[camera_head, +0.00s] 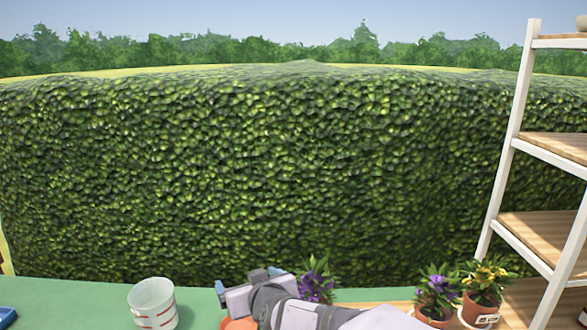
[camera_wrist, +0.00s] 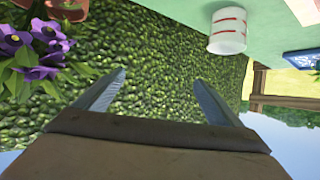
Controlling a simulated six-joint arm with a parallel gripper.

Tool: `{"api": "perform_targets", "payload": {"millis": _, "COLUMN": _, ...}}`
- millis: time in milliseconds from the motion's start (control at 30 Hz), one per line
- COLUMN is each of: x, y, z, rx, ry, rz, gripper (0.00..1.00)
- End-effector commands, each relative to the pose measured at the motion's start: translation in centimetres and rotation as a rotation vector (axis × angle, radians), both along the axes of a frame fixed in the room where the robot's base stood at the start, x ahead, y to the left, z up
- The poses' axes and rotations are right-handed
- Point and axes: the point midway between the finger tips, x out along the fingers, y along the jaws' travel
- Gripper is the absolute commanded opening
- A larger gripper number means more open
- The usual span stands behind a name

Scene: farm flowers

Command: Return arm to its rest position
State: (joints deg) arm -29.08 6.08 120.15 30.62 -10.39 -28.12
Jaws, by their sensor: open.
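A white bucket with red bands (camera_head: 153,304) stands on the green table (camera_head: 70,298) to the left. Purple (camera_head: 436,290) and yellow (camera_head: 484,282) potted flowers stand at the right by a white-framed shelf (camera_head: 513,140). A blue object (camera_head: 7,317) lies far left. A hedge (camera_head: 260,170) stands behind.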

Motion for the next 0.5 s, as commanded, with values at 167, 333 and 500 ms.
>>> {"api": "perform_targets", "payload": {"millis": 167, "x": -2.8, "y": -10.7, "z": 3.3, "rx": -0.188, "ry": 0.169, "rz": 0.0, "gripper": 0.89}}
{"api": "perform_targets", "payload": {"millis": 333, "x": -6.8, "y": -18.7, "z": 3.7, "rx": -0.334, "ry": 0.328, "rz": -0.038, "gripper": 0.89}}
{"api": "perform_targets", "payload": {"millis": 500, "x": -11.7, "y": -23.3, "z": 0.5, "rx": -0.387, "ry": 0.513, "rz": -0.094, "gripper": 0.89}}
